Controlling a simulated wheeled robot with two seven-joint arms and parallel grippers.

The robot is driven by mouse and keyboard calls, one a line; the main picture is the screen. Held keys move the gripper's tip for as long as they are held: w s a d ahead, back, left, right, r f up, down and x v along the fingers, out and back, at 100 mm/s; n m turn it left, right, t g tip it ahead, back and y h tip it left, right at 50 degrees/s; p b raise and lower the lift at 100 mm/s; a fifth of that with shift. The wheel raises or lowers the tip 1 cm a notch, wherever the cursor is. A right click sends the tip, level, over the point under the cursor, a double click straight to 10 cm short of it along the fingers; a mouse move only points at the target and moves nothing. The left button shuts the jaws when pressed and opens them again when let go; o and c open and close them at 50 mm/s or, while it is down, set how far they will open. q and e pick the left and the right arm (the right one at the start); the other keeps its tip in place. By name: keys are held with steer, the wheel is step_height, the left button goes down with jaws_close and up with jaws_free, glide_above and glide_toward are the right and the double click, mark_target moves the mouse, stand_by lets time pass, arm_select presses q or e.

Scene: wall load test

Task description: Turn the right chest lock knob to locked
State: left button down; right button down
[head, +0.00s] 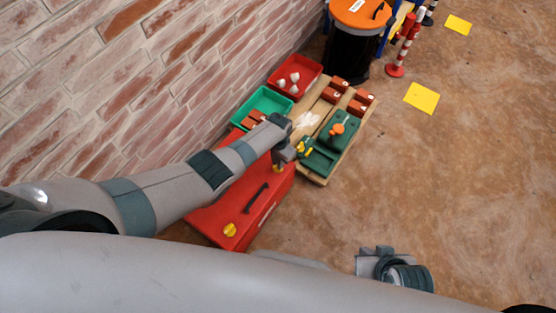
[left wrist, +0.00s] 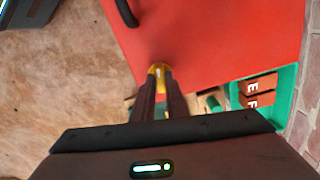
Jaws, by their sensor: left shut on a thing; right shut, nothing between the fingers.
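The red chest (head: 245,203) lies against the brick wall with a black handle (head: 256,198) on its lid. One yellow knob (head: 230,230) is at its near end, clear of my grippers. The right yellow lock knob (left wrist: 159,71) is at the far end, mostly covered by my gripper in the head view. My left gripper (head: 279,163) is shut on this knob; its fingertips (left wrist: 160,78) are on either side of it in the left wrist view. The knob's exact turn angle is hard to tell. My right gripper (head: 375,250) is shut and empty above the floor.
Beyond the chest are a green tray (head: 246,108) with brown blocks, a red tray (head: 274,74) with white items, and a wooden pallet (head: 320,178) carrying a green case (head: 350,137). A black bin (head: 346,57) stands behind. The floor at right is open.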

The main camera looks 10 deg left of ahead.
arm_select(q)
steer(key=shift+n, duration=1.1)
arm_select(e)
steer(key=shift+s+d+g, duration=0.3)
steer(key=shift+d, duration=0.05)
arm_select(q)
steer(key=c, duration=1.8)
jaws_free()
steer(key=shift+o, duration=0.2)
steer(key=shift+r+p, duration=0.15)
steer(key=shift+p, duration=0.15)
arm_select(e)
steer(key=shift+r, duration=0.1)
